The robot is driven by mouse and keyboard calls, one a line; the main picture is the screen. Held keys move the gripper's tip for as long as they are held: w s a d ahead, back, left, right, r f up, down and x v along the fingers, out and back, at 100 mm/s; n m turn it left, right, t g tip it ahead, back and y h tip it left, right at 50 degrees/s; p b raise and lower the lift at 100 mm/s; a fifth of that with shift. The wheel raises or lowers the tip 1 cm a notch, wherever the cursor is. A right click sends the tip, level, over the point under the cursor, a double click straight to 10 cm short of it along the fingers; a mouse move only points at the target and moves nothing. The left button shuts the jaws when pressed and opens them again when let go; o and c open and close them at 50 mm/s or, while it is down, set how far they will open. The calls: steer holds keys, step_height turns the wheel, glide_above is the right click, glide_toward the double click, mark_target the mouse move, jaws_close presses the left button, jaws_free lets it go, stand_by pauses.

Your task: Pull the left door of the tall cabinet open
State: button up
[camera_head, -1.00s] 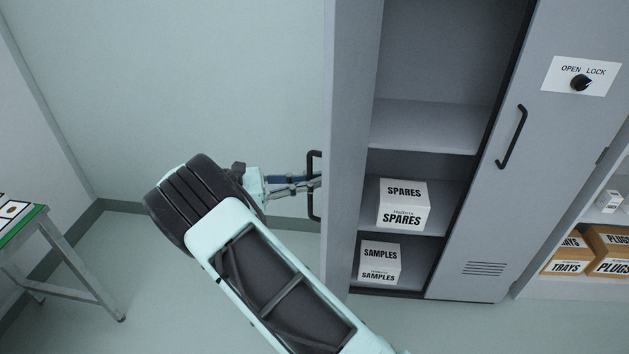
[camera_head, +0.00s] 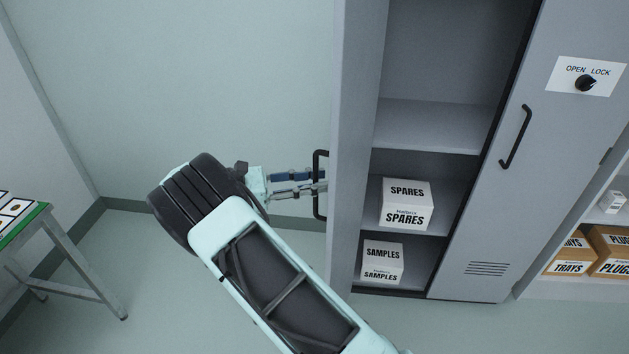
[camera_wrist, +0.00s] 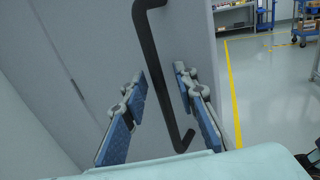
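The left door (camera_head: 353,150) of the tall cabinet (camera_head: 432,137) stands swung wide open, seen nearly edge-on in the head view, with the shelves exposed. Its black bar handle (camera_head: 317,185) is on the door's left-hand face. My gripper (camera_head: 318,182) reaches the handle from the left. In the wrist view, the two blue-padded fingers (camera_wrist: 158,80) are apart, one on each side of the black handle (camera_wrist: 163,85), with gaps visible. The fingers look open and not clamped on it. The fingertips are partly hidden by the handle and door in the head view.
Inside the cabinet are a SPARES box (camera_head: 406,204) and a SAMPLES box (camera_head: 382,262). The right door (camera_head: 545,170) is closed, with an OPEN/LOCK knob (camera_head: 586,83). A table (camera_head: 45,245) stands at the left. Open floor lies between it and my arm.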

steer(key=s+a, duration=0.1)
steer(key=a, duration=1.1)
steer(key=shift+s, duration=0.35)
steer(key=shift+d, duration=0.1)
